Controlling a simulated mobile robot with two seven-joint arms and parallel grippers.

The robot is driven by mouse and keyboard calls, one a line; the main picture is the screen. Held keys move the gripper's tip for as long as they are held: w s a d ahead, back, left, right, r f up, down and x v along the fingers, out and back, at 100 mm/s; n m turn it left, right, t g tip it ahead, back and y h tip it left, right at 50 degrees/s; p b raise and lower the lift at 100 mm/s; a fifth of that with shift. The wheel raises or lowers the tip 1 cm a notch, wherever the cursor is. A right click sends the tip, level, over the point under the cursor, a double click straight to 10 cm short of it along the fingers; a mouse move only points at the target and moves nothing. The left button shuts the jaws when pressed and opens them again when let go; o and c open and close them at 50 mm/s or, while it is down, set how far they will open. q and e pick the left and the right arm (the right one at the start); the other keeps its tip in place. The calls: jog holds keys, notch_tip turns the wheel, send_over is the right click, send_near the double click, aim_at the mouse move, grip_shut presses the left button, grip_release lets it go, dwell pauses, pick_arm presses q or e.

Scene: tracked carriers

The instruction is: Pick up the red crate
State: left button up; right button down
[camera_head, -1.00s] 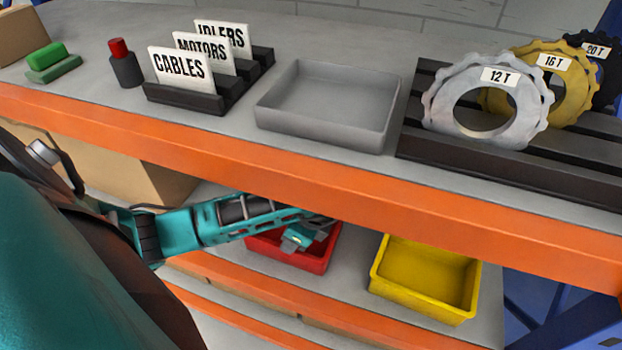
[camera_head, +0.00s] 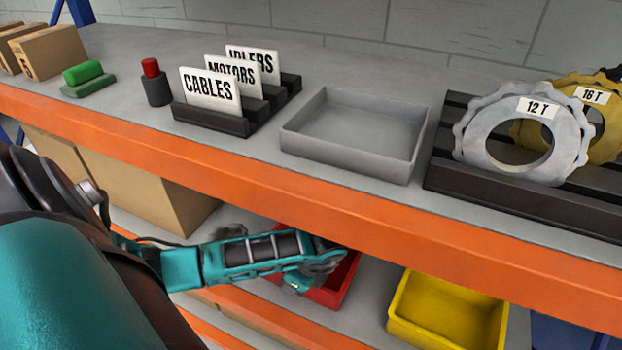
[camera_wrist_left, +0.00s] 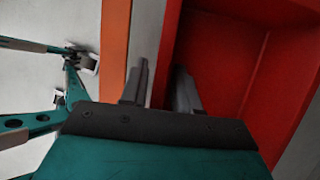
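The red crate (camera_head: 345,278) stands on the lower shelf, partly hidden by my left arm and the orange upper shelf edge. I cannot tell whether either finger touches the wall. The visible crate interior looks empty. My right gripper is not in view.
A yellow crate (camera_head: 445,312) stands right of the red one on the lower shelf. The orange upper shelf edge (camera_head: 330,205) runs above my left forearm. On top are a grey tray (camera_head: 350,155), sign holders (camera_head: 215,118) and gears (camera_head: 520,165). A cardboard box (camera_head: 150,195) is at left below.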

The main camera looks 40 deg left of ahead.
pick_arm(q)
grip_shut()
jog(key=shift+r, duration=0.1)
dwell(0.4)
